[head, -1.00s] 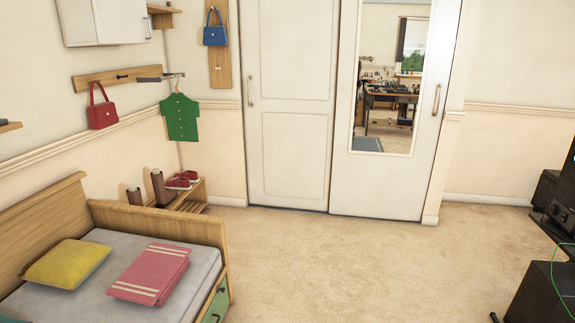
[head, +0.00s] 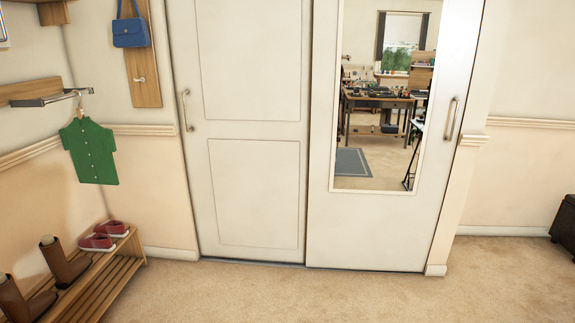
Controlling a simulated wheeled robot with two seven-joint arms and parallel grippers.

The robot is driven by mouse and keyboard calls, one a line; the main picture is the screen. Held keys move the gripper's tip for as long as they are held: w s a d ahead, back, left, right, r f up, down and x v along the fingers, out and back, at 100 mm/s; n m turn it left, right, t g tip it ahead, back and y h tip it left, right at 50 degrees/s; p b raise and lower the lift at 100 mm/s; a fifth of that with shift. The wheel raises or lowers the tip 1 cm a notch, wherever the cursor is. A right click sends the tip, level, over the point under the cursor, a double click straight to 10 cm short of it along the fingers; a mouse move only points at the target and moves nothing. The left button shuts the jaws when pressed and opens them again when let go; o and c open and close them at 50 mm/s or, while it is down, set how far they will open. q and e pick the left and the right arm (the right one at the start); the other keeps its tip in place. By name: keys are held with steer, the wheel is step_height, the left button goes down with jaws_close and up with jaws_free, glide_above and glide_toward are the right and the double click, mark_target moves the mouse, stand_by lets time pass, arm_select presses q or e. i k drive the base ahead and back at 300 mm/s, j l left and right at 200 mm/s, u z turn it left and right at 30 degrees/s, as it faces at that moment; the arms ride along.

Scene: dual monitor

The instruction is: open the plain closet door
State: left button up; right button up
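The plain closet door (head: 255,150) is a white two-panel door in the middle of the head view. It looks shut, with its right edge meeting the mirrored door. Its metal handle (head: 186,110) is a vertical bar near its left edge. The mirrored closet door (head: 325,228) stands to its right, with a tall mirror and its own vertical handle (head: 451,118) near its right edge. Neither of my grippers shows in the view.
A shoe rack (head: 105,275) with brown boots (head: 62,262) and red shoes (head: 104,236) stands at the lower left. A green shirt (head: 90,150) hangs above it. A blue bag (head: 131,32) hangs left of the plain door. Carpet before the doors is clear.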

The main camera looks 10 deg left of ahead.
mark_target(242, 69)
steer(key=i+u, duration=0.25)
steer(key=i, duration=0.3)
steer(key=i+u, duration=0.25)
steer(key=i, duration=0.25)
steer(key=i+l+u, duration=0.25)
steer(key=i, duration=0.3)
steer(key=i+l+u, duration=0.25)
steer(key=i, duration=0.25)
